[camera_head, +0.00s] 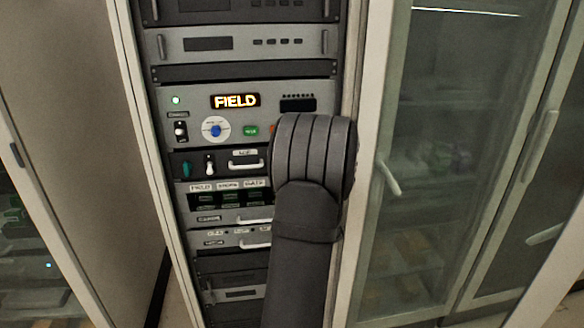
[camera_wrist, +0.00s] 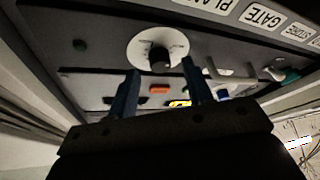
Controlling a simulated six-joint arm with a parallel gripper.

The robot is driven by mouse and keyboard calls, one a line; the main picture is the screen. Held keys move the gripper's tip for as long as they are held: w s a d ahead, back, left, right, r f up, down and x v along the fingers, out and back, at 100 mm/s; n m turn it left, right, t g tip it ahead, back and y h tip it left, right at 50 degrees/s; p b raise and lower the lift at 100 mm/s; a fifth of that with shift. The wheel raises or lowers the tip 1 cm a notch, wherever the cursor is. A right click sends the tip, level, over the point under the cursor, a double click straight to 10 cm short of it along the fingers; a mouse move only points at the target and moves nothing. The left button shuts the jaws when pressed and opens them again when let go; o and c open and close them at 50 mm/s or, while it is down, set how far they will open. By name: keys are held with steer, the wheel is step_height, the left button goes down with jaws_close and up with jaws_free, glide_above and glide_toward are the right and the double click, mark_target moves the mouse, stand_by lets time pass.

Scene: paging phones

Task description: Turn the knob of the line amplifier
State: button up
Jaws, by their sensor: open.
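In the wrist view a black knob (camera_wrist: 161,60) sits on a round white dial (camera_wrist: 142,38) on a dark rack panel. I cannot read a name on this panel, so I cannot confirm it is the line amplifier. My gripper (camera_wrist: 161,68) is open, with its two blue fingers apart on either side of the knob in the picture. Whether they touch it I cannot tell. In the head view my arm hides the gripper and this knob. Another dial with a blue knob (camera_head: 216,131) shows on the panel with the lit FIELD display (camera_head: 235,101).
Near the knob in the wrist view are an orange button (camera_wrist: 159,88), a white handle (camera_wrist: 223,80) and a teal lever (camera_wrist: 288,76). A GATE label (camera_wrist: 263,17) is on the adjoining panel. In the head view a glass cabinet door with a white handle (camera_head: 388,178) stands right of the rack.

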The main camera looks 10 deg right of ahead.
steer(key=v, duration=1.5)
steer(key=shift+s, duration=0.15)
steer(key=shift+f, duration=0.1)
steer(key=x, duration=1.7)
steer(key=shift+a+r+m+g+h, duration=0.1)
steer(key=shift+a+m+g+h, duration=0.15)
steer(key=shift+m+h, duration=2.95)
steer(key=shift+a+r+m+g+h, duration=0.15)
steer(key=shift+m+h, duration=0.9)
steer(key=shift+m, duration=4.2)
steer(key=shift+a+f+m+g+h, duration=0.1)
steer(key=shift+a+m+g+h, duration=0.2)
steer(key=shift+m+h, duration=2.9)
steer(key=shift+m+y, duration=1.05)
steer(key=shift+c, duration=0.5)
